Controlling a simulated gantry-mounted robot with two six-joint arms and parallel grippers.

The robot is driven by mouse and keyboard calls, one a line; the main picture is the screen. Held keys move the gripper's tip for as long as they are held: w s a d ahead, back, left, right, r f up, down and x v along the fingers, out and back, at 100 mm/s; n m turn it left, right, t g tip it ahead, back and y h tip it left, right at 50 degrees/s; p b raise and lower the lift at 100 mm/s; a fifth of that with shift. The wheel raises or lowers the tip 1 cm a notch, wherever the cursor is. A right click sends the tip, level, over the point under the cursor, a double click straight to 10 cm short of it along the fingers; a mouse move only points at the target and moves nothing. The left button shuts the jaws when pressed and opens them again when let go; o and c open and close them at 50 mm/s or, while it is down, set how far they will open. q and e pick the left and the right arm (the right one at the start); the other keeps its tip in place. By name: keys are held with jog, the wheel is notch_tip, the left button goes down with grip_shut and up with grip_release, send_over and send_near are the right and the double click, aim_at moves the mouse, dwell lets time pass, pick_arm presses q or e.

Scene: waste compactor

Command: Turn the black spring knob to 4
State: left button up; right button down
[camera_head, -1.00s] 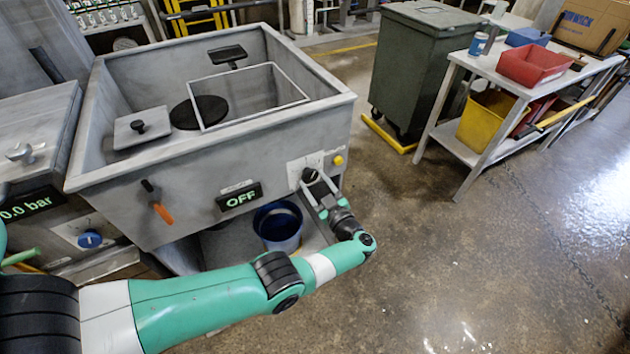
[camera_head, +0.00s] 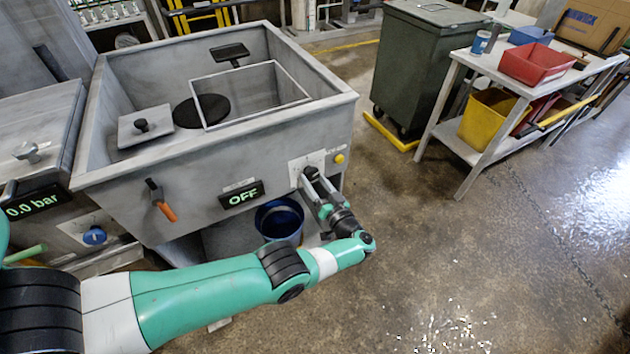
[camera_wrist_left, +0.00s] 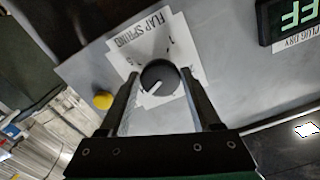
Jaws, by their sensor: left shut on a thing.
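The black spring knob (camera_wrist_left: 160,77) is round with a white pointer line and sits on a white plate (camera_wrist_left: 150,47) reading "FLAP SPRING" in the left wrist view. Its pointer aims to the lower left of that view. A few digits show on the plate, not all readable. In the head view the knob (camera_head: 311,172) is on the tub's front panel, partly covered by the fingers. My left gripper (camera_wrist_left: 160,84) is shut on the knob, one finger on each side. My right gripper is not in view.
A yellow button (camera_head: 339,158) is right of the knob. The "OFF" display (camera_head: 241,195) and an orange-handled lever (camera_head: 162,203) are to its left. A blue bucket (camera_head: 279,221) stands below the panel. A green bin (camera_head: 425,60) stands behind. The floor at right is clear.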

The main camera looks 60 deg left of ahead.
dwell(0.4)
pick_arm(q)
jog(key=o, duration=1.3)
jog(key=shift+o, duration=0.2)
jog(key=d, duration=1.1)
jog(key=shift+w+d+b, duration=0.2)
jog(key=shift+d+b, duration=0.15)
